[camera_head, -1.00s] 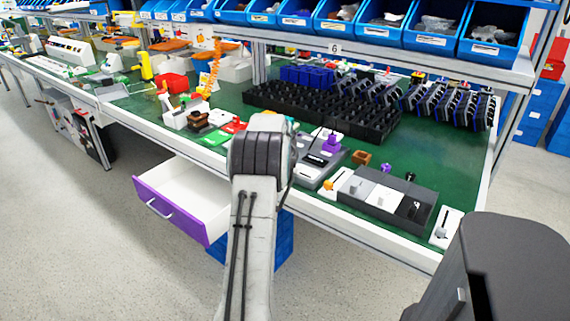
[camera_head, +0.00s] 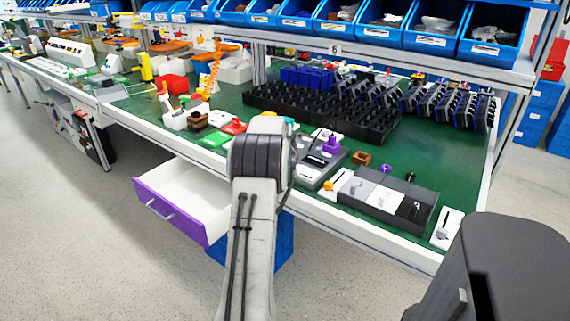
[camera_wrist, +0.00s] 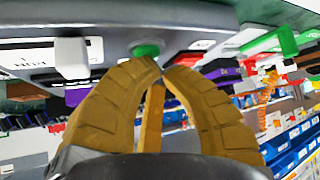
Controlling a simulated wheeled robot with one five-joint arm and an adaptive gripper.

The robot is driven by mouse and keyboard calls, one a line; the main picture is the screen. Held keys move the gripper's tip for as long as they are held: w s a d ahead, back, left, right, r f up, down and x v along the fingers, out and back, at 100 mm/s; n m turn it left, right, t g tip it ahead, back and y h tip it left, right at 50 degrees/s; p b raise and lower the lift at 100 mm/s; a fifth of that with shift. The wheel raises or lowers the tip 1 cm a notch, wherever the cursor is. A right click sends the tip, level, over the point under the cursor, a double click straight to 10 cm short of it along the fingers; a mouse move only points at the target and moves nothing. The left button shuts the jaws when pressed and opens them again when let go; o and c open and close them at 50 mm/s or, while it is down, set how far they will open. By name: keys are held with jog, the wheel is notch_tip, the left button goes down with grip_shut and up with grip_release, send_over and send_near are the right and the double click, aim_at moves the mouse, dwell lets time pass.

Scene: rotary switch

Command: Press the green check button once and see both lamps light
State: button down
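The green button (camera_wrist: 146,50) sits on the underside-facing grey panel (camera_wrist: 185,38) at the top of the wrist view, which appears inverted. A white block-shaped control (camera_wrist: 72,58) is on the same panel to the left. In the head view a grey panel (camera_head: 310,172) stands just right of my arm, which hides my gripper and the button. I cannot make out any lit lamp.
A purple knob (camera_head: 332,144) and a dark box with grey and white modules (camera_head: 385,194) stand to the right of my arm. Black trays (camera_head: 320,115) lie behind. The purple-fronted drawer (camera_head: 170,212) hangs open below the bench at left.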

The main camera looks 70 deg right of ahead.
jog(key=shift+f, duration=0.3)
jog(key=shift+r, duration=0.1)
dwell(0.4)
jog(key=shift+r+p, duration=0.45)
jog(key=shift+r, duration=0.35)
jog(key=shift+r, duration=0.1)
jog(key=shift+r+p, duration=1.9)
jog(key=shift+r, duration=0.55)
